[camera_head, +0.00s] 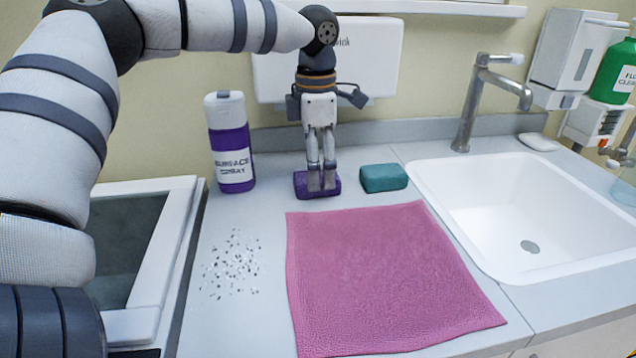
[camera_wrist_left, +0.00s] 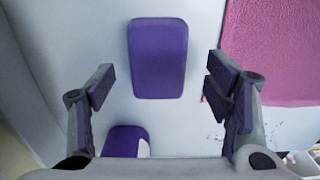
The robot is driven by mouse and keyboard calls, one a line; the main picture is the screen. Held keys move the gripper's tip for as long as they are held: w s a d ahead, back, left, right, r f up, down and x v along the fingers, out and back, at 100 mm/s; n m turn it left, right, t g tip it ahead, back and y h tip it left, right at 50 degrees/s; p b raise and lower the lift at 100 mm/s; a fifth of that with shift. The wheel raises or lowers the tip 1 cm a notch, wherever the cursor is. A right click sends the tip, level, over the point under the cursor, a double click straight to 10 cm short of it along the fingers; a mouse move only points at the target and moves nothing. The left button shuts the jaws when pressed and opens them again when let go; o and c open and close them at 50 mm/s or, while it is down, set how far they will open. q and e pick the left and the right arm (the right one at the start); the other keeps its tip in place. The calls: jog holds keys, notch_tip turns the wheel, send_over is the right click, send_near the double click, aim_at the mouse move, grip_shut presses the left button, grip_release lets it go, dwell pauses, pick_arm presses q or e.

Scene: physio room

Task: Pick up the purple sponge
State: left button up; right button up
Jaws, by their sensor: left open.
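The purple sponge (camera_head: 300,186) lies on the counter beside a teal sponge, and in the wrist view it is a whole rounded block (camera_wrist_left: 158,57). My left gripper (camera_head: 322,186) points down at it, and its fingers hide the sponge's middle in the head view. In the wrist view the left gripper (camera_wrist_left: 161,88) is open, with its fingers well apart and nothing between them. The sponge shows ahead of the fingertips, roughly centred on the gap. I cannot tell how high the fingertips are above it. My right gripper is in neither view.
A surface spray bottle (camera_head: 231,150) stands left of the sponge. The teal sponge (camera_head: 384,178) is close on the right. A pink cloth (camera_head: 385,275) lies in front, with dark specks (camera_head: 232,265) to its left. A sink (camera_head: 535,215) and tap (camera_head: 470,105) are right.

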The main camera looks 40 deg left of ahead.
pick_arm(q)
notch_tip(320, 180, down, 3)
jog(key=shift+w+r, duration=0.1)
jog(key=shift+w, duration=0.05)
jog(key=c, duration=0.9)
jog(key=shift+r, duration=0.1)
jog(key=shift+r, duration=0.4)
jog(key=r, duration=0.3)
jog(key=shift+s+d+r, duration=0.15)
jog(key=shift+s, duration=0.05)
jog(key=s+d+r+p, duration=0.1)
jog(key=s+d+r, duration=0.3)
jog(key=s, duration=0.1)
jog(key=s+d+r+p, duration=0.1)
jog(key=s+d+r, duration=0.3)
jog(key=s+d, duration=0.1)
jog(key=shift+d+r, duration=0.1)
jog(key=shift+r, duration=0.3)
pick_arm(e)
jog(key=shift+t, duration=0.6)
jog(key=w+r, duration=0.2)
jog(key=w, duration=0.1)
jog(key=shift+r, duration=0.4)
